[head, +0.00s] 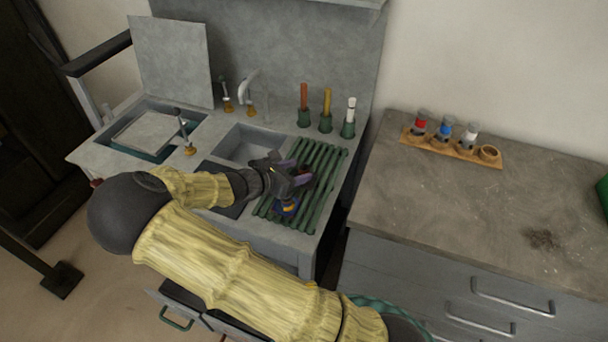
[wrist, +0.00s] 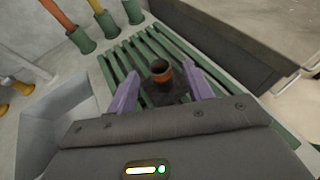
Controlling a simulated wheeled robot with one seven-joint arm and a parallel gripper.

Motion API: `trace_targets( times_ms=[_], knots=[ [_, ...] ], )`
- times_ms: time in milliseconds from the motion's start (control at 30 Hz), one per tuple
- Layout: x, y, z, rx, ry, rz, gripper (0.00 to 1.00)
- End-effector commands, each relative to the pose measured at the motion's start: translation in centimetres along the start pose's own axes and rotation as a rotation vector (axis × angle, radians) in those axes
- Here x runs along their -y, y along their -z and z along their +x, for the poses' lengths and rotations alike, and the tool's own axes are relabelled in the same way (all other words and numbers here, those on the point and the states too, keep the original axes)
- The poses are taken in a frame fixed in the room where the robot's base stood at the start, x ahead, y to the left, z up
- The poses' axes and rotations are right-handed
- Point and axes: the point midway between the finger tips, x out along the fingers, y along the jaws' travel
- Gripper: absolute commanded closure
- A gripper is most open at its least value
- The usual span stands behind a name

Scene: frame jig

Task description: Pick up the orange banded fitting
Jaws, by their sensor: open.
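The orange banded fitting (wrist: 161,74) is a small dark, round, open-topped piece with an orange band. In the wrist view it stands upright on a dark flat base over the green slatted rack (wrist: 140,58). My gripper (wrist: 159,84) is open, with one purple finger on each side of the fitting in that view. I cannot tell whether the fingers reach down to its height; no contact shows. In the head view my gripper (head: 297,179) is over the rack (head: 328,165), and I cannot clearly make out the fitting there.
Several green holders with coloured rods (head: 326,120) stand behind the rack. A sink basin (head: 245,145) lies left of it. On the right, a counter (head: 450,205) carries a wooden holder (head: 459,151) with red, blue and white capped pieces and one empty-looking ring.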

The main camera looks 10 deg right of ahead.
Motion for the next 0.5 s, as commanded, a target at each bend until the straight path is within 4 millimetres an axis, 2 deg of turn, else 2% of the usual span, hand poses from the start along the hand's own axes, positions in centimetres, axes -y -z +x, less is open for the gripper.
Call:
trace_targets(
  times_ms=[233,333,500],
  knots=[
    [0.1,0.0,4.0,0.003,0.004,-0.002,0.49],
    [0.1,0.0,4.7,0.002,0.002,-0.003,0.49],
    [0.0,0.0,4.7,0.0,0.0,-0.002,0.49]
  ],
)
